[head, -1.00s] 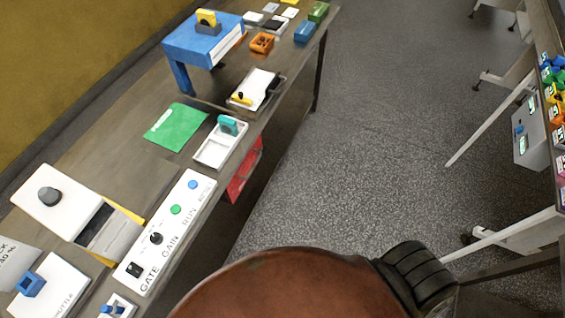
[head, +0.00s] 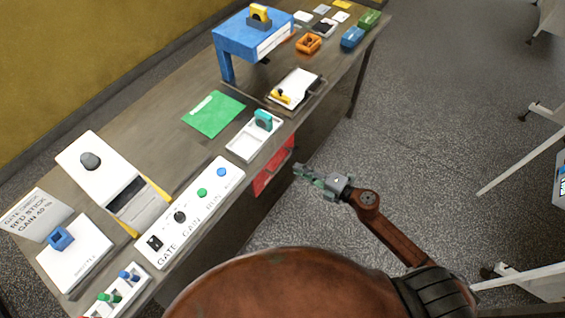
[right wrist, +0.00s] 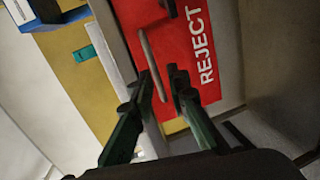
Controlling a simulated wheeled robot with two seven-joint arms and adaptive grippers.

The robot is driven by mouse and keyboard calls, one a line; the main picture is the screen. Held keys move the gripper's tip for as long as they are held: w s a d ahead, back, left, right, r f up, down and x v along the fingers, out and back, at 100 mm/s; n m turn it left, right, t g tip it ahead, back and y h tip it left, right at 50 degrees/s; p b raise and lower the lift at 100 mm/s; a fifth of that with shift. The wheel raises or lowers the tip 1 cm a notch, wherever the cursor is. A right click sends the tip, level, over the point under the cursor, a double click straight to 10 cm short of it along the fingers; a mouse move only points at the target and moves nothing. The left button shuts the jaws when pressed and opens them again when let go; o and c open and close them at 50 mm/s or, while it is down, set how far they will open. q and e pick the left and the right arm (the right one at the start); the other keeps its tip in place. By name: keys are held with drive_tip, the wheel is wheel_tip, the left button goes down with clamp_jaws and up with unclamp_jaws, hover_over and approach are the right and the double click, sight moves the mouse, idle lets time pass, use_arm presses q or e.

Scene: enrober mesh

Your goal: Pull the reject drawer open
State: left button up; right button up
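The red reject drawer (head: 272,172) sits under the table's front edge, seen edge-on in the head view. In the right wrist view its red front (right wrist: 203,45) fills the upper middle, with white "REJECT" lettering. A thin grey bar handle (right wrist: 147,48) stands on that front. My right gripper (head: 300,174) is in front of the drawer, to its right in the head view, apart from it. In the right wrist view its fingers (right wrist: 162,74) are spread, with the bar's lower end between them in the picture; contact cannot be told. My left gripper is not in view.
The table (head: 160,125) carries a control panel (head: 195,210) with knobs and buttons, a white tray (head: 240,148) with a teal piece, a green sheet (head: 213,114) and a blue stand (head: 250,40). Open floor (head: 400,130) lies right of the table.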

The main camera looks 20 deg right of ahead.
sight(282, 163)
drive_tip(key=shift+n, duration=0.3)
drive_tip(key=shift+s+a+r+x, duration=0.1)
drive_tip(key=shift+a+r+x, duration=0.1)
drive_tip(key=shift+x, duration=1.1)
drive_tip(key=shift+s+a+r+x, duration=0.1)
drive_tip(key=shift+a+r+x, duration=0.1)
drive_tip(key=shift+x, duration=1.15)
drive_tip(key=shift+s+a+r+x, duration=0.1)
drive_tip(key=shift+a+r+x, duration=0.05)
drive_tip(key=shift+x, duration=1.15)
drive_tip(key=shift+c, duration=0.3)
clamp_jaws()
